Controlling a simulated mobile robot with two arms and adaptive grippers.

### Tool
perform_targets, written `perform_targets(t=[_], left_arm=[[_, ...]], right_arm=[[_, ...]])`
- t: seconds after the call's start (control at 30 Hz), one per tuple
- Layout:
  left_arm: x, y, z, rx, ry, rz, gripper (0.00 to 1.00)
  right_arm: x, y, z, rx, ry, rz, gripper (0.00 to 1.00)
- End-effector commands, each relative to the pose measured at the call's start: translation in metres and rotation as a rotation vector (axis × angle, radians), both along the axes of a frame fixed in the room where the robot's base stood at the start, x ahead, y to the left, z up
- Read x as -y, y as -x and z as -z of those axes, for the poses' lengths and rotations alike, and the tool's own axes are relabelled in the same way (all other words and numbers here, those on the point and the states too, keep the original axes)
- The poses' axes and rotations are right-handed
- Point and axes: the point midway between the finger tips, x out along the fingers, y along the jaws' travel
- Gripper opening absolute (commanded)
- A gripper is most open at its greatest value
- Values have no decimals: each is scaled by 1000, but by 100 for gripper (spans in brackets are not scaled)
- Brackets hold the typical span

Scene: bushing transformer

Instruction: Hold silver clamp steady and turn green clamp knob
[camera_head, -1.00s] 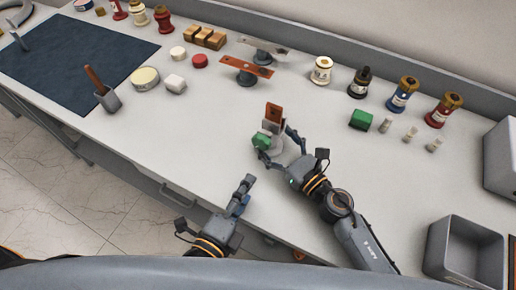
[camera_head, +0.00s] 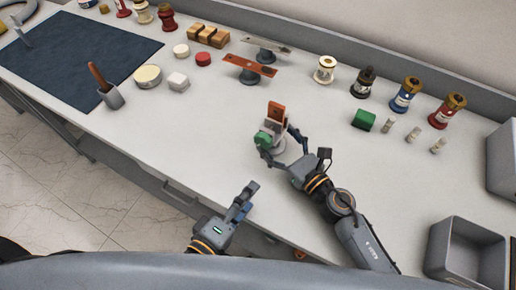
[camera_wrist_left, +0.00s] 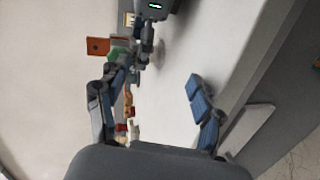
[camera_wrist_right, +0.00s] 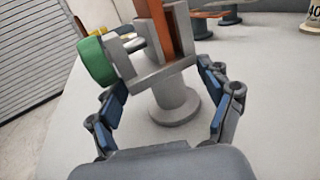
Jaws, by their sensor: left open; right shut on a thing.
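The silver clamp (camera_wrist_right: 160,75) stands upright on a round post and base, with an orange-brown plate (camera_head: 275,112) in its jaw. Its green knob (camera_head: 262,138) sits on its left side, and also shows in the right wrist view (camera_wrist_right: 97,62). My right gripper (camera_head: 281,152) is shut on the silver clamp, one finger on each side; the exact contact is hard to see. My left gripper (camera_head: 246,198) is open and empty, below and left of the clamp, apart from the knob. In the left wrist view, the orange-brown plate (camera_wrist_left: 98,46) shows beyond its left finger.
Two stands with flat bars (camera_head: 250,66) are behind the clamp. Bottles (camera_head: 325,70) and a green block (camera_head: 363,120) are to the right, with a grey bin (camera_head: 466,258) at lower right.

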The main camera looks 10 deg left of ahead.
Motion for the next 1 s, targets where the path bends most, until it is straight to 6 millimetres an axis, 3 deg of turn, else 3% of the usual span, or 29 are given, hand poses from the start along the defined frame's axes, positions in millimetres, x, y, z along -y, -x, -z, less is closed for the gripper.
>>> perform_targets(t=[0.27, 0.5, 0.7, 0.87, 1.0], left_arm=[[-2, 5, -9, -271, 691, -142, 66], [-17, 3, -24, -418, 1216, -236, 66], [-29, 2, -33, -465, 1452, -268, 66], [-29, -4, -35, -474, 1505, -270, 66], [-22, -22, -36, -472, 1503, -265, 66]], right_arm=[[-1, 0, 0, 0, 0, -1, 22], [-1, 0, 0, 0, 0, -1, 22], [-1, 0, 0, 0, 0, -1, 22], [-1, 0, 0, 1, -1, -1, 22], [-1, 0, 0, 1, -1, -1, 21]])
